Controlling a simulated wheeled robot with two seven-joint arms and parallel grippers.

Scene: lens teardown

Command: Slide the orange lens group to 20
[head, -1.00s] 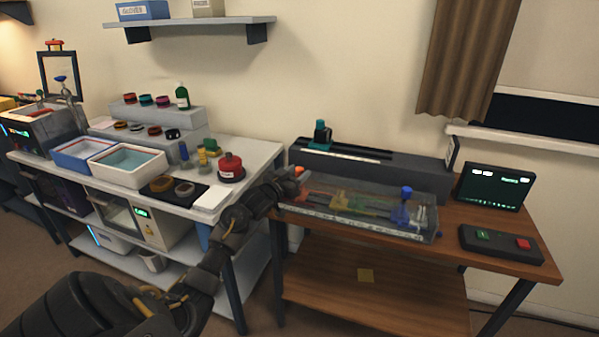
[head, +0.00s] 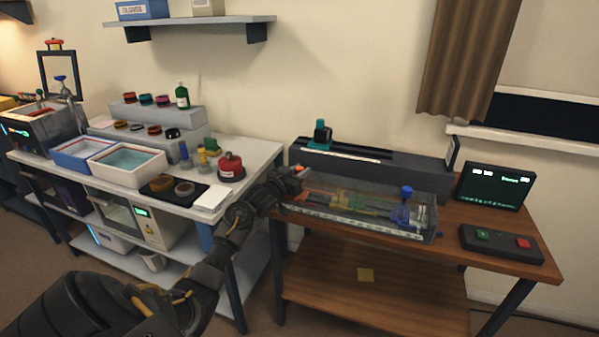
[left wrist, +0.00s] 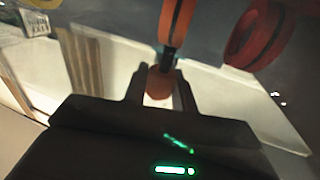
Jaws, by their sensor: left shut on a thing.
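The clear lens case (head: 425,232) lies on the wooden table, with a pale scale strip (head: 345,222) along its front edge; its numbers are too small to read. Inside are coloured groups: orange-red at the left end, yellow-green in the middle, blue (head: 406,192) at the right. My left gripper (head: 300,173) is at the case's left end, shut on the orange knob (head: 300,168). In the left wrist view the round orange knob (left wrist: 159,84) sits between the fingers, and an orange ring (left wrist: 176,22) stands just beyond. My right gripper is out of view.
A dark rail bench (head: 420,174) with a teal mount (head: 320,137) stands behind the case. A screen (head: 493,187) and a button box (head: 500,242) are at the right.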

